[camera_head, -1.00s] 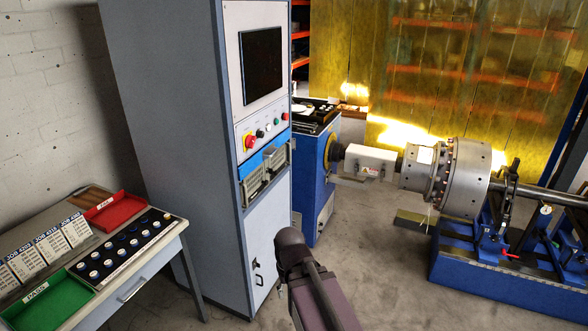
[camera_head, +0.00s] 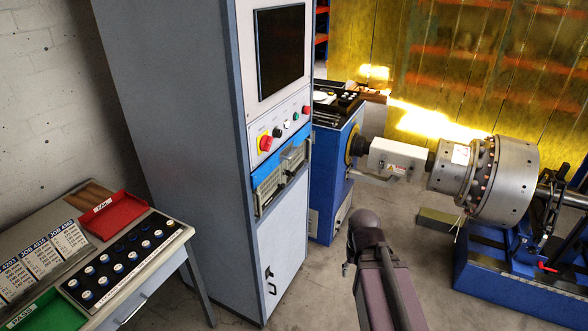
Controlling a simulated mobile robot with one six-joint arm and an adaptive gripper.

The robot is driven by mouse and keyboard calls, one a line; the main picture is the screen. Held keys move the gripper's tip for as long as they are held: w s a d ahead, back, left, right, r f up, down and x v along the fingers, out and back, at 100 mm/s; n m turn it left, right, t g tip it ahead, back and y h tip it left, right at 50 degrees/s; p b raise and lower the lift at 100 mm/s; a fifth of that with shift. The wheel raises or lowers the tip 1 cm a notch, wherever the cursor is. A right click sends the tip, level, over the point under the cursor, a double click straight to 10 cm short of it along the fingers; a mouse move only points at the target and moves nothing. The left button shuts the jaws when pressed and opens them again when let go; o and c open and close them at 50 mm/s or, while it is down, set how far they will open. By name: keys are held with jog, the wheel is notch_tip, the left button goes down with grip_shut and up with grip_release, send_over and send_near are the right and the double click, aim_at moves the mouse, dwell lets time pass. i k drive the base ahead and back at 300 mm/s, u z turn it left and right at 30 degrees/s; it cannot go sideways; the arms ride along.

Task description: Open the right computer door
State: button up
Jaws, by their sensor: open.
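The computer cabinet (camera_head: 190,130) is tall and grey and stands left of centre. Its lower front door (camera_head: 284,240) is pale grey and looks shut, flush with the front. A small dark handle (camera_head: 269,280) sits near the door's left edge. I see only this one door on the front. My arm rises from the bottom of the picture, right of the door. Only a small dark part of my gripper (camera_head: 347,268) shows at the arm's left side; the rest is hidden behind the arm. It is apart from the handle, and I see nothing held.
A desk (camera_head: 165,268) with a red tray (camera_head: 112,214), a green tray and job cards stands at the left. A blue machine (camera_head: 330,190) stands behind the cabinet. A large metal rotor (camera_head: 505,180) is at the right. Floor before the door is clear.

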aim_at(295, 164)
jog(key=u, duration=0.25)
jog(key=i, duration=1)
jog(key=u, duration=0.55)
